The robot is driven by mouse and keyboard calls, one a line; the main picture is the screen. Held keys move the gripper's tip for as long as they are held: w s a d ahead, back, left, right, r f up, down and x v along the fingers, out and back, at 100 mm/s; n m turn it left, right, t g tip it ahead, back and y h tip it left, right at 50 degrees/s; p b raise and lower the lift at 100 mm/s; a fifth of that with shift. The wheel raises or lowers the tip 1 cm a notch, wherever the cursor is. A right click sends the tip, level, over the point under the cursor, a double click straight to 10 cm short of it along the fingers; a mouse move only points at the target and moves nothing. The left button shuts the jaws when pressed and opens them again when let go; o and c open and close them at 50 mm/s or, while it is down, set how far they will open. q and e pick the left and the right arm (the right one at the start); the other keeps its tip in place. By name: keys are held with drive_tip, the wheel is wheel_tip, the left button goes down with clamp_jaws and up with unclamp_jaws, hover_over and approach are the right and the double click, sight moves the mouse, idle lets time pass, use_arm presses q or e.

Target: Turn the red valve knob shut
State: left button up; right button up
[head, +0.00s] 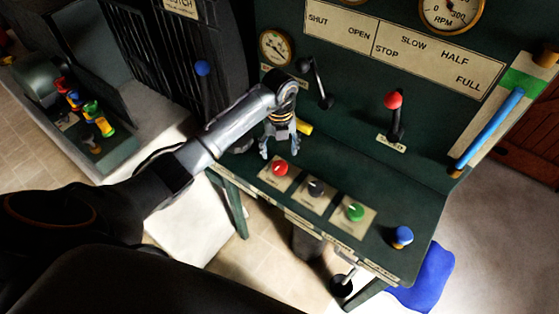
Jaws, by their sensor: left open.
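The red valve knob (281,169) sits on a pale plate on the sloping top of a dark green console, left in a row of three knobs. It has a light pointer mark. My left gripper (279,152) is open, with its fingers pointing down just behind the red knob in the picture. The fingers look apart from the knob, but I cannot tell the exact height gap. Nothing shows between the fingers. My right gripper is not in view.
A black knob (316,188) and a green knob (355,212) stand to the right of the red one, with a blue button (402,236) further right. A red-balled lever (393,101) and a black lever (317,83) rise behind. A yellow part (305,128) is close beside my gripper.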

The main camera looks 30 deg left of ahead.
sight(279, 166)
use_arm(q)
wheel_tip(279, 166, down, 7)
drive_tip(key=shift+p, duration=0.45)
drive_tip(key=c, duration=1.2)
